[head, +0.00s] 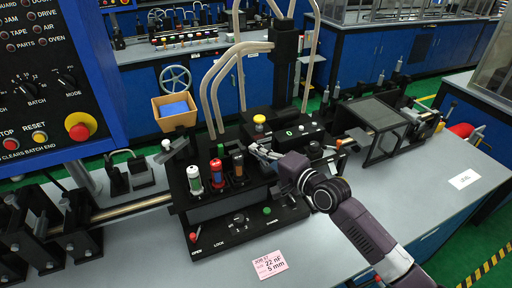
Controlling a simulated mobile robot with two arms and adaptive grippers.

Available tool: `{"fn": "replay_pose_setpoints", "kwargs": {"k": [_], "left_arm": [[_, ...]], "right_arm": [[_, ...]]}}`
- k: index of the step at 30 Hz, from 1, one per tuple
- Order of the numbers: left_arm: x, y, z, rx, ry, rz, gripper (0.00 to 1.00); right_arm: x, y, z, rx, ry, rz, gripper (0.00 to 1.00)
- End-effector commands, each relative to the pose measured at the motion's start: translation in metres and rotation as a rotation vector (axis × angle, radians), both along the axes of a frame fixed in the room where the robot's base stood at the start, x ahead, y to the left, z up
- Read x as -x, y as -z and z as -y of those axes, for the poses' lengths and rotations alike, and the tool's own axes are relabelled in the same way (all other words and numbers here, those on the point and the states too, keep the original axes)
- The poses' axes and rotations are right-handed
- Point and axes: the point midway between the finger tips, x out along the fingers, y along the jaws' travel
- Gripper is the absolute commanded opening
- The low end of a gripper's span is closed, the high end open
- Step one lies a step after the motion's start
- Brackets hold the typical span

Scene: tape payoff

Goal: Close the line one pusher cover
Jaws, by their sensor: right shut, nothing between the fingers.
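My right arm comes in from the lower right. Its gripper (262,152) is shut and empty, over the black station in the middle of the bench, just right of several small capped cylinders (216,174). The fingertips are small here, and I cannot tell whether they touch anything. A dark framed cover with see-through panels (374,112) stands on the line to the right of the gripper, well apart from it. No label I can read marks it as the line one pusher cover, and I cannot tell whether it is fully down. My left gripper is not in view.
A control panel (40,80) with knobs and a red button stands at the left. A pink job card (271,263) lies on the grey bench (330,255) in front. Pale hoses (213,85) rise behind the station. A cardboard box (175,112) sits behind. The front bench is mostly clear.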

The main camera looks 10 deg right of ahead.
Motion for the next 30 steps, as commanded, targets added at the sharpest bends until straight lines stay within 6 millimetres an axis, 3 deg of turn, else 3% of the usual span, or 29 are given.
{"fn": "replay_pose_setpoints", "kwargs": {"k": [9, 14, 21, 30], "left_arm": [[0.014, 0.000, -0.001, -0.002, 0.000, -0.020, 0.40], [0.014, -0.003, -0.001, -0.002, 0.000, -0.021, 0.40], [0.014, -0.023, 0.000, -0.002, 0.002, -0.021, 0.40], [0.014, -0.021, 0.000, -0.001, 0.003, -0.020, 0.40]], "right_arm": [[-0.001, 0.001, -0.004, 0.001, -0.001, 0.000, 0.00], [0.000, 0.000, -0.006, -0.001, -0.001, -0.001, 0.00], [0.004, -0.002, -0.028, -0.003, -0.001, -0.003, 0.00], [0.004, 0.001, -0.030, 0.000, -0.001, 0.000, 0.00]]}}
